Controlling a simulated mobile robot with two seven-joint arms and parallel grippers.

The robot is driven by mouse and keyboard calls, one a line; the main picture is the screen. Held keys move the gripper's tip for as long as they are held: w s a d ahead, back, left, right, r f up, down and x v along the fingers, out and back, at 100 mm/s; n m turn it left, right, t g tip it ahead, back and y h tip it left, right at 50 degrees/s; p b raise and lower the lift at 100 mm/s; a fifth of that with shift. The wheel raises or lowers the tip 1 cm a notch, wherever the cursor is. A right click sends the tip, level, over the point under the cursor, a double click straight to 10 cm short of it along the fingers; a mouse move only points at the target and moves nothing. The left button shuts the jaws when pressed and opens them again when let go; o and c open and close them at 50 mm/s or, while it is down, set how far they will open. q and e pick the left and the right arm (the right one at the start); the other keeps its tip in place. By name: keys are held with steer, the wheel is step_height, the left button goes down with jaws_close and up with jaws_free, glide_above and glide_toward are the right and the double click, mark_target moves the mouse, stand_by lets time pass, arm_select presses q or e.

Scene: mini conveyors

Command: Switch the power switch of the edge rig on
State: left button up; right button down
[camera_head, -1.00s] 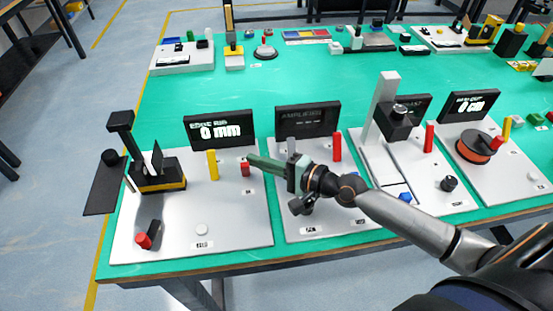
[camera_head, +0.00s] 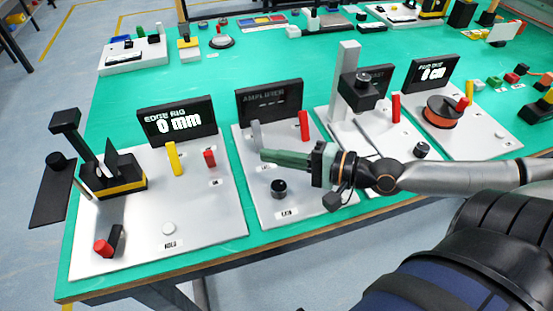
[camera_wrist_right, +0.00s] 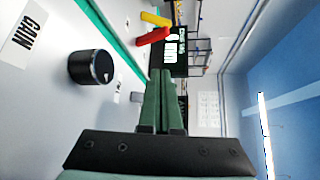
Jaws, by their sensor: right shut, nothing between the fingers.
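The edge rig (camera_head: 205,221) is the pale board at the left, with its black display (camera_head: 176,122) lit and reading 0 mm. A small red piece (camera_head: 209,158) stands near the display, and a red-tipped black lever (camera_head: 104,248) sits at the front left corner. I cannot tell which is the power switch; the labels are too small. My right gripper (camera_head: 265,156) is shut and empty over the neighbouring amplifier board, its green fingers pointing left, apart from the red piece. The fingers also show in the right wrist view (camera_wrist_right: 160,75). My left gripper is not in view.
A yellow post (camera_head: 173,158) stands beside the small red piece. A white button (camera_head: 168,229) lies near the board's front. The amplifier board has a black knob (camera_head: 279,189), a grey lever (camera_head: 256,135), a red lever (camera_head: 304,126) and a dark display (camera_head: 269,101). More rigs stand to the right.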

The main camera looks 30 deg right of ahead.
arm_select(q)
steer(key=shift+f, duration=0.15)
arm_select(e)
steer(key=shift+s, duration=0.4)
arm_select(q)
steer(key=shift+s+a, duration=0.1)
arm_select(e)
steer(key=shift+r, duration=0.1)
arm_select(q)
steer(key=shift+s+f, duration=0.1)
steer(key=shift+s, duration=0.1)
arm_select(e)
steer(key=shift+s, duration=0.15)
